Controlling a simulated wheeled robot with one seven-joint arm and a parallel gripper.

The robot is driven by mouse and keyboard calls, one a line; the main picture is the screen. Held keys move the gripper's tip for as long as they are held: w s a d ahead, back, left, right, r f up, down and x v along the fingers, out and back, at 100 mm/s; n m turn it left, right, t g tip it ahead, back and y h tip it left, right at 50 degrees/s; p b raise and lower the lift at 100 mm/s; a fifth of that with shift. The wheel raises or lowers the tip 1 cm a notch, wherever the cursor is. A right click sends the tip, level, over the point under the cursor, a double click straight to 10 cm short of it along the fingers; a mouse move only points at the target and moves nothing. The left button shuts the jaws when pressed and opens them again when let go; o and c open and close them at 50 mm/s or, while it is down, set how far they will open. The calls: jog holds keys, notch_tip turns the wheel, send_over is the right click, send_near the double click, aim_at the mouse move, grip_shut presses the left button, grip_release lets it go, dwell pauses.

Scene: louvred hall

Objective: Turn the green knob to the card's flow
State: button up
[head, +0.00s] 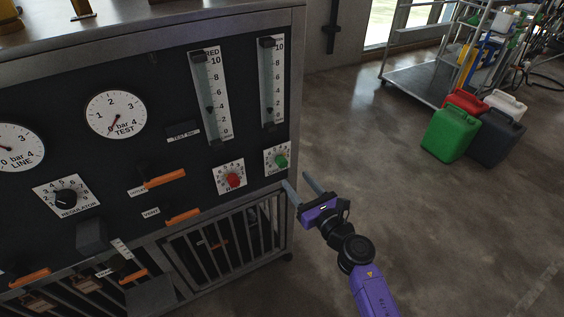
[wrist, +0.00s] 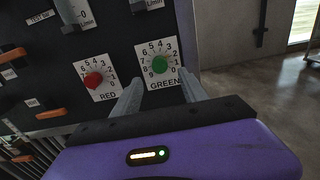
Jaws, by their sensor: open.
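The green knob (head: 281,161) sits on a white numbered dial plate at the right edge of the dark panel. In the wrist view the green knob (wrist: 160,64) shows above the word GREEN, between and beyond my fingers. My gripper (head: 305,184) is open and empty, to the right of and below the knob in the head view, apart from it. Above the knob stands the green flow tube (head: 271,85), scaled to 10, with a dark float near its bottom. I cannot make out a card with a flow value.
The red knob (head: 233,180) sits left of the green one, below the RED flow tube (head: 209,95). Orange levers (head: 165,179), gauges (head: 116,115) and the regulator knob (head: 65,199) fill the panel's left. Jerrycans (head: 451,134) and a trolley (head: 420,82) stand far right; the floor between is clear.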

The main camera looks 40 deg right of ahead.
aim_at(284, 165)
jog(key=shift+x, duration=4.25)
jog(key=shift+f, duration=0.1)
grip_shut()
